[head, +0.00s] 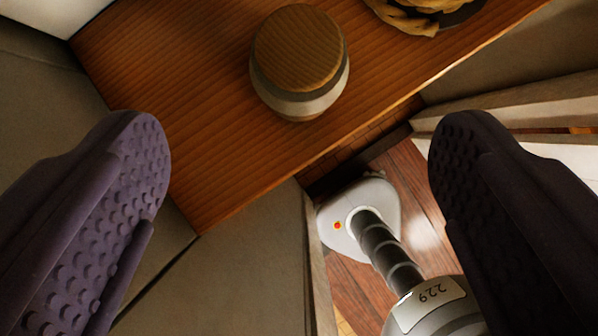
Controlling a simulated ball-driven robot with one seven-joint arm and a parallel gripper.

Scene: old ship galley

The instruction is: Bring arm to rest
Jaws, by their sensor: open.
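My gripper (300,165) is open, with its two dark studded fingers wide apart at the left and right of the head view. Nothing is between the fingertips that I can see being held. Below and ahead of it, a jar with a round wooden lid (299,48) and a pale body stands on a wooden counter (200,170). The jar is apart from both fingers. My own base and column show at the lower right, down on the floor.
A dark plate (462,14) with brown food (405,18) sits at the counter's far right, cut by the frame. Grey-brown panels (240,270) flank the counter's front edge. The plank floor (425,215) shows beyond the edge. A white object (50,12) is at the upper left.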

